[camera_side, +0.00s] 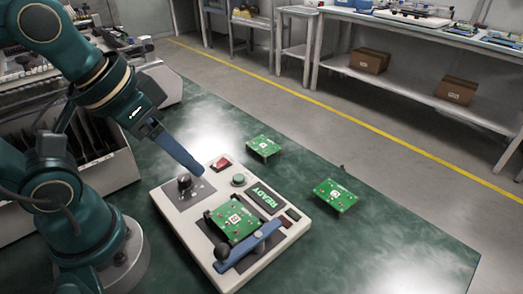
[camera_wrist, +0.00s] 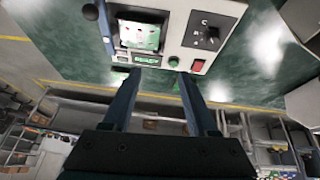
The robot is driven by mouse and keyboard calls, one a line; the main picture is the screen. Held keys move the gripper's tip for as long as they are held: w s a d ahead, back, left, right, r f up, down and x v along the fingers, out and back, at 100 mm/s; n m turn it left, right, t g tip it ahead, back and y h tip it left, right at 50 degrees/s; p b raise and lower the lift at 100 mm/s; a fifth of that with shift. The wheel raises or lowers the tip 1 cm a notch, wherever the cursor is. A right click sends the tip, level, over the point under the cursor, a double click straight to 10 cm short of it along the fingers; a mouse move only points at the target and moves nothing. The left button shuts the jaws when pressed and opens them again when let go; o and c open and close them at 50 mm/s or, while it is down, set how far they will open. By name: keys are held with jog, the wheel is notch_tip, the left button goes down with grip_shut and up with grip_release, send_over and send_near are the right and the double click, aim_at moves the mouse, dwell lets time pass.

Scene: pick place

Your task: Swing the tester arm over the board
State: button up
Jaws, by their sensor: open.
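The tester (camera_side: 185,235) is a pale box on the green table. A green board (camera_side: 236,222) sits in its nest. The tester arm (camera_side: 252,246) is a blue bar with a black ball knob (camera_side: 221,251) at its left end, lying along the near side of the board rather than across it. In the wrist view the board (camera_wrist: 140,36), the blue arm (camera_wrist: 104,24) and the knob (camera_wrist: 90,11) show at the top. My gripper (camera_side: 198,172) is open and empty, above the tester's far-left part near the dial, apart from the arm; its two blue fingers also show in the wrist view (camera_wrist: 160,80).
The tester carries a black dial (camera_side: 184,182), a red switch (camera_side: 221,163), a green button (camera_side: 239,180) and a lit READY display (camera_side: 264,198). Two loose green boards, one behind (camera_side: 263,146) and one to the right (camera_side: 335,195), stand on the table.

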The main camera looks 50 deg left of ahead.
jog(key=d+m+g+h, duration=0.1)
jog(key=d+g+h, duration=0.15)
jog(key=d, duration=0.35)
jog(key=m+g, duration=0.2)
jog(key=g, duration=0.1)
send_over(221, 246)
jog(key=a, duration=0.1)
notch_tip(221, 246, down, 3)
jog(key=shift+r+y, duration=0.1)
jog(key=shift+y, duration=0.25)
jog(key=shift+d+f, duration=0.2)
jog(key=shift+f, duration=1)
jog(key=shift+d+f, duration=0.2)
jog(key=shift+f, duration=1)
grip_shut()
